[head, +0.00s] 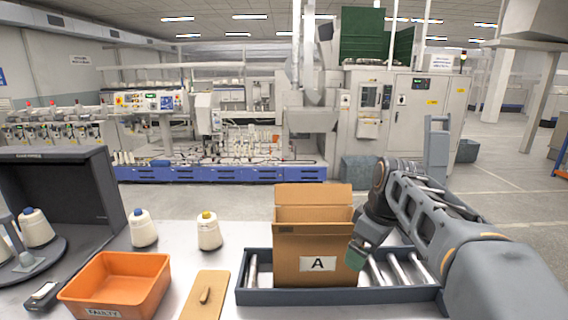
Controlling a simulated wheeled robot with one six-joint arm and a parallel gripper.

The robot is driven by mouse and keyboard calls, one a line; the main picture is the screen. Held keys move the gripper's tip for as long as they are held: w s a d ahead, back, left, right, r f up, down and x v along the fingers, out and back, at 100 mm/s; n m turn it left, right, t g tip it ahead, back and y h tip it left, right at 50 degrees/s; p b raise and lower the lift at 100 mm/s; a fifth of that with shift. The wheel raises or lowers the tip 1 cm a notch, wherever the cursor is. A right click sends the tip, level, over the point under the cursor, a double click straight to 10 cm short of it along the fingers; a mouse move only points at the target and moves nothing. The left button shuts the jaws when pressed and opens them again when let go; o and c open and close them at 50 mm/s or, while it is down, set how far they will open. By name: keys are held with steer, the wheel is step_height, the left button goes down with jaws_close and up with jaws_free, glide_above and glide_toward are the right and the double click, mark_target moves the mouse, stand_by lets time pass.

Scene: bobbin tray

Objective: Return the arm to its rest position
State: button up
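My arm (435,215) reaches in from the lower right and bends down at its far end. My gripper (357,256) points down at the right edge of the cardboard box, in front of its right side in this view. Its fingertips are small and greenish, and I cannot tell whether they are apart or together. No held thing can be made out. The open cardboard box (300,262) is marked "A" and stands upright on a dark roller tray (262,296). Whether my gripper touches the box cannot be told.
Two white bobbins, one blue-tipped (143,230) and one yellow-tipped (208,233), stand on the table (180,240). An orange bin (118,283) marked "FAULTY" and a tan board with a handle (206,296) lie in front.

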steer(key=s+f+m+t+b, duration=0.1)
steer(key=s+f+m, duration=0.3)
steer(key=f, duration=0.5)
steer(key=s+a+f+m+h+b, duration=0.1)
steer(key=s+f+m+b, duration=0.2)
steer(key=s+f, duration=0.6)
steer(key=shift+a+m+t+h, duration=0.3)
steer(key=shift+m+t, duration=0.1)
steer(key=shift+m, duration=0.7)
